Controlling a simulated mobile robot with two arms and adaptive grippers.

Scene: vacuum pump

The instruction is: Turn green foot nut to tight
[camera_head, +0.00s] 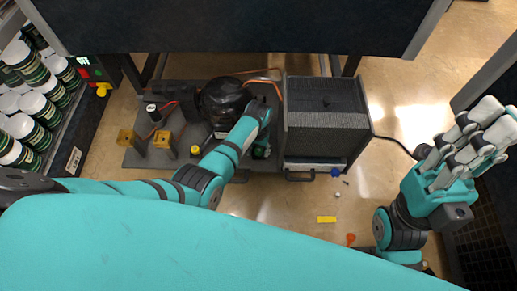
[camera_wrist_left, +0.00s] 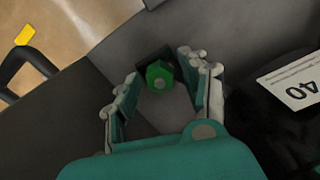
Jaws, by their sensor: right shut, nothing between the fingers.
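The green foot nut (camera_wrist_left: 160,76) is a hexagonal nut with a lighter round centre, at a dark foot on the grey base of the vacuum pump. My left gripper (camera_wrist_left: 158,64) is open, with one finger on each side of the nut. A gap shows on the left side; the right finger is closer, and I cannot tell whether it touches. In the head view my left arm reaches in over the pump (camera_head: 222,98), beside the grey finned box, and hides most of the nut area. My right gripper (camera_head: 480,135) is shut and empty, raised at the right.
The grey finned box (camera_head: 327,122) stands right of the black pump body. Brass blocks (camera_head: 164,140) sit on the base plate at left. A yellow piece (camera_head: 326,219) and a red-orange piece (camera_head: 351,239) lie on the floor. Shelves of jars (camera_head: 30,130) stand at far left.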

